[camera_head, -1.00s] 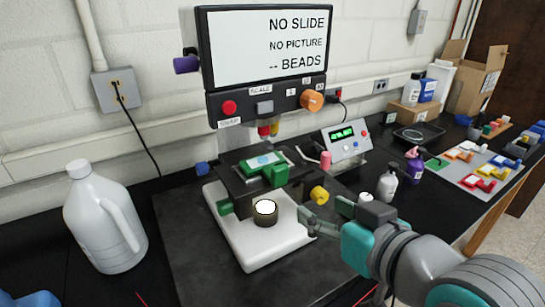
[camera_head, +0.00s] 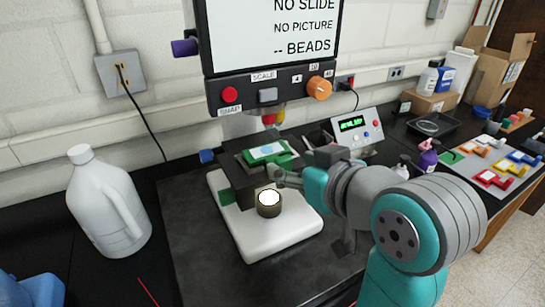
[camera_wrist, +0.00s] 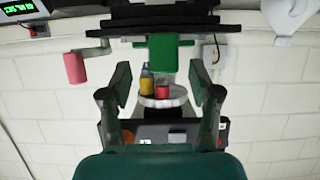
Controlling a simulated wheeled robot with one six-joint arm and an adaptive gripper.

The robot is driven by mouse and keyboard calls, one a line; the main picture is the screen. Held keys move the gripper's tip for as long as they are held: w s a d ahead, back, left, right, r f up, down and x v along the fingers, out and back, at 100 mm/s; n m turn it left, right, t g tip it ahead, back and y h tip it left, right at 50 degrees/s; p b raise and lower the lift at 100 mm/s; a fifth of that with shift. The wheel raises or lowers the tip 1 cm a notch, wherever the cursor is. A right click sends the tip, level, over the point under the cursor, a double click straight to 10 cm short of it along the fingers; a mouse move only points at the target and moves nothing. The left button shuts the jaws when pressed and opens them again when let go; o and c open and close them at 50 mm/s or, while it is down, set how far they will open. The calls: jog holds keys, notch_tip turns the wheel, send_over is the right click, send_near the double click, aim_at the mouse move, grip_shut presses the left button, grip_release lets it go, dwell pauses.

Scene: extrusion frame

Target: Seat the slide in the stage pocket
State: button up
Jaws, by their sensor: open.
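The slide (camera_head: 268,151), pale with a blue patch, lies on a green carrier (camera_head: 285,159) on top of the dark microscope stage (camera_head: 240,178). I cannot tell how it sits relative to the stage pocket. My gripper (camera_head: 283,176) is at the stage's front right side, close to the green carrier. In the wrist view my gripper (camera_wrist: 161,88) is open, its two fingers apart. A green block (camera_wrist: 163,52) shows ahead between them, with no finger visibly touching it. My arm partly hides the stage's right side.
The monitor (camera_head: 270,37) reads "NO SLIDE". Red and yellow objectives (camera_head: 270,118) hang above the stage. A round lamp (camera_head: 268,197) stands on the white base (camera_head: 287,228). A white jug (camera_head: 105,205) is left; a display box (camera_head: 356,130) is behind my arm.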

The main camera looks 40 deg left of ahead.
aim_at(282, 156)
jog(key=x, duration=0.4)
jog(key=shift+s+a+f, duration=0.15)
jog(key=shift+s, duration=0.1)
grip_shut()
jog(key=shift+r, duration=0.5)
notch_tip(282, 156, up, 3)
jog(key=s+a, duration=0.3)
jog(key=s, duration=0.5)
jog(key=s+a, duration=0.3)
jog(key=s, duration=0.5)
jog(key=shift+s+a+f, duration=0.2)
jog(key=shift+s+a, duration=0.15)
jog(key=shift+a, duration=0.05)
